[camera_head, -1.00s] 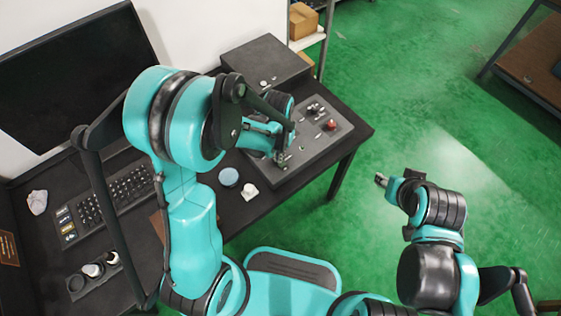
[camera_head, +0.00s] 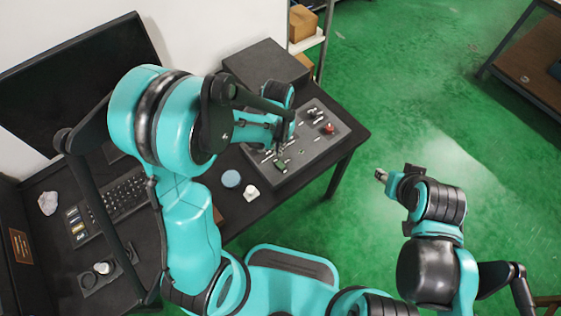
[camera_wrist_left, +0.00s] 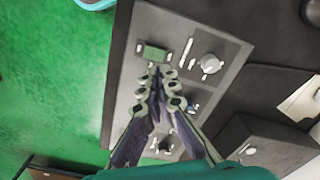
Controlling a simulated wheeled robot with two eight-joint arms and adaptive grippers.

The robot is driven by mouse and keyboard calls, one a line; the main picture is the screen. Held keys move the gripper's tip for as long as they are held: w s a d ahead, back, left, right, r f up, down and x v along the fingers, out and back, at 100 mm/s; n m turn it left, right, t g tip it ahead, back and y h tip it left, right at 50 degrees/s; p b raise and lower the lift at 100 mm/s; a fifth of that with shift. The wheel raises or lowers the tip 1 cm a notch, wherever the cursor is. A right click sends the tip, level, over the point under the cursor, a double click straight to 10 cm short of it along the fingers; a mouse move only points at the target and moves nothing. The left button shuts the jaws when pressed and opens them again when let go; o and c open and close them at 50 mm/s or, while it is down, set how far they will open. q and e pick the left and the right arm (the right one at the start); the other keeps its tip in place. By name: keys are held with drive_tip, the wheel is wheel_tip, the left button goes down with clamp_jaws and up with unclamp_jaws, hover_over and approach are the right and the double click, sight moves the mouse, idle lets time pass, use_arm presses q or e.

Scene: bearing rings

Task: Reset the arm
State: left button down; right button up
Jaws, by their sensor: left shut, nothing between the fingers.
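My left arm reaches over the desk from the left. Its gripper (camera_head: 281,149) hangs over the grey parts board (camera_head: 318,160). In the left wrist view its fingers (camera_wrist_left: 158,73) are together and empty, just beside a green block (camera_wrist_left: 154,54) on the board (camera_wrist_left: 126,90). The green block also shows in the head view (camera_head: 281,165), just below the fingertips. My right gripper (camera_head: 381,175) is out over the green floor, away from the desk; its finger opening is too small to make out.
The board carries several metal pins and a red part (camera_head: 327,128). A blue round piece (camera_head: 231,179) and a white piece (camera_head: 251,193) lie beside it. A black box (camera_head: 266,66) stands behind. A keyboard (camera_head: 125,196) and monitor (camera_head: 75,80) are at left.

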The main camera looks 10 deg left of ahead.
idle(0.5)
use_arm(q)
drive_tip(key=s+a+r+t, duration=0.2)
drive_tip(key=s+r, duration=0.3)
drive_tip(key=r, duration=0.3)
drive_tip(key=s+a+r+n+t, duration=0.1)
drive_tip(key=s+a+r+t, duration=0.1)
drive_tip(key=s+r+t, duration=0.3)
wheel_tip(320, 180, up, 3)
drive_tip(key=shift+s+a+r+n, duration=0.1)
drive_tip(key=shift+s+a+n, duration=0.05)
drive_tip(key=shift+a+n, duration=0.2)
drive_tip(key=shift+a, duration=0.1)
